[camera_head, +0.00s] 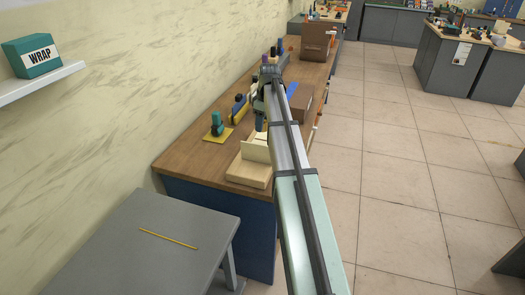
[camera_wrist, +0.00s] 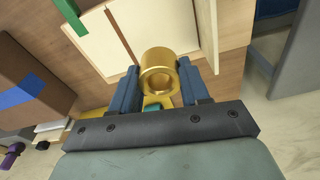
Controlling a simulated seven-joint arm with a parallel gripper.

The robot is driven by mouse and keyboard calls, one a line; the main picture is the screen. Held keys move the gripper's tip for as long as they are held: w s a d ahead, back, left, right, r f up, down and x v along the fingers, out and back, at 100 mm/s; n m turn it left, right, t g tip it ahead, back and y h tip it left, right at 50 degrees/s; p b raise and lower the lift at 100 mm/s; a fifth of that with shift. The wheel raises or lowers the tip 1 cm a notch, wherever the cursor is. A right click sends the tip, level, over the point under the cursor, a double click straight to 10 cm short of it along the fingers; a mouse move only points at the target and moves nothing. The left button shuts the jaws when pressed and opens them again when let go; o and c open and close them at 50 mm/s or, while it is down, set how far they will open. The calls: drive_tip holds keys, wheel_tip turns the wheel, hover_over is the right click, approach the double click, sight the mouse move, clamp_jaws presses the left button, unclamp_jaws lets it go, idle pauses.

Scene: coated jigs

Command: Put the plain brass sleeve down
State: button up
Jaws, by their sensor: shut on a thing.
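The plain brass sleeve (camera_wrist: 159,72) is a short gold ring with a round bore. In the wrist view it sits between the two blue fingers of my gripper (camera_wrist: 165,88), which are shut on it. Its open end partly faces the camera. Beyond it lies a cream, board-like surface (camera_wrist: 150,25) with a brown strip across it. In the head view my gripper (camera_head: 260,122) is over the wooden bench, close to a cream tray-like block (camera_head: 247,174) with an upright panel. The sleeve cannot be made out there. I cannot tell whether it touches anything below.
On the wooden bench (camera_head: 182,155) a teal tool on a yellow plate (camera_head: 217,136) stands left of the gripper. A brown box (camera_head: 302,103) is to the right, partly behind my arm; a taller brown box (camera_head: 316,40) stands farther back. A grey table (camera_head: 120,245) is in front.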

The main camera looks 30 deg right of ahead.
drive_tip(key=shift+f, duration=5)
drive_tip(key=shift+f, duration=0.15)
drive_tip(key=o, duration=1.2)
drive_tip(key=shift+c, duration=0.2)
drive_tip(key=r, duration=0.8)
drive_tip(key=s+r, duration=0.1)
drive_tip(key=r, duration=0.3)
drive_tip(key=shift+s+d+r, duration=0.1)
drive_tip(key=shift+d+r, duration=0.05)
drive_tip(key=shift+d, duration=0.25)
